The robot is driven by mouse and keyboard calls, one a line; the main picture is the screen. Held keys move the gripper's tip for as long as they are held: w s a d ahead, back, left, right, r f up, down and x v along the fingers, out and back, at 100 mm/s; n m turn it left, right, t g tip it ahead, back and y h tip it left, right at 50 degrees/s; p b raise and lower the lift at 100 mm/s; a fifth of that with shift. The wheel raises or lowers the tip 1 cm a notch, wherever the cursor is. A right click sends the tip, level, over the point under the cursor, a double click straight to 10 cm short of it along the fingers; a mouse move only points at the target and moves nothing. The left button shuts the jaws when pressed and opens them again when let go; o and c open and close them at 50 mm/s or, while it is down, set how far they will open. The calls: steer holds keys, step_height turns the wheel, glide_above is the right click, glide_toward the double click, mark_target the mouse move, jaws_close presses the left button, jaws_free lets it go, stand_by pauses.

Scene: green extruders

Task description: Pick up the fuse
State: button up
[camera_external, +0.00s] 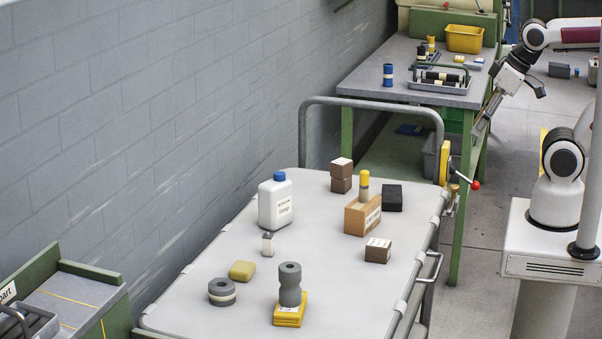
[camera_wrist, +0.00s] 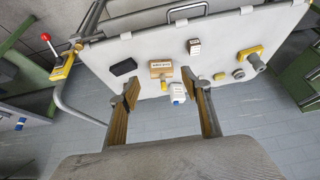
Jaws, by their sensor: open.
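No thing is plainly labelled as the fuse. A yellow cylinder with a pale band (camera_external: 364,186) stands upright on a cardboard box (camera_external: 362,217) on the grey cart top; a small white-and-grey piece (camera_external: 268,245) stands in front of the white jug. I cannot tell which, if either, is the fuse. My gripper (camera_external: 484,117) is in the air at the back right, beside the rear table and away from the cart things. In the wrist view its two fingers (camera_wrist: 166,98) are spread apart with nothing held; the cardboard box (camera_wrist: 161,69) shows beyond them.
The cart also carries a white jug (camera_external: 277,203), black block (camera_external: 392,197), brown boxes (camera_external: 378,250), yellow sponge (camera_external: 242,270), grey ring (camera_external: 222,292) and a grey waisted piece (camera_external: 290,284) on yellow blocks. A metal rail (camera_external: 372,102) rises at the cart's far end.

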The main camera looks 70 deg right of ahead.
stand_by(0.4)
steer(key=shift+c, duration=1.3)
steer(key=shift+w, duration=0.15)
steer(key=w+a+f+t+y, duration=0.1)
steer(key=w+a, duration=0.2)
steer(key=w, duration=0.7)
steer(key=w+a+f+n+t, duration=0.1)
steer(key=w+a+t, duration=0.1)
steer(key=w, duration=0.7)
steer(key=w+a+f+t+y, duration=0.1)
steer(key=w+a, duration=0.2)
steer(key=w, duration=0.7)
steer(key=w+a+f+t, duration=0.2)
steer(key=w+a+f, duration=0.3)
steer(key=w+f, duration=0.2)
steer(key=w+a+f+n+t, duration=0.1)
steer(key=w+a+f+t, duration=0.1)
steer(key=w+a+f, duration=0.4)
steer(key=shift+w+a+f+t+y, duration=0.25)
steer(key=shift+w+f+t+y, duration=0.15)
steer(key=shift+w+f, duration=1.25)
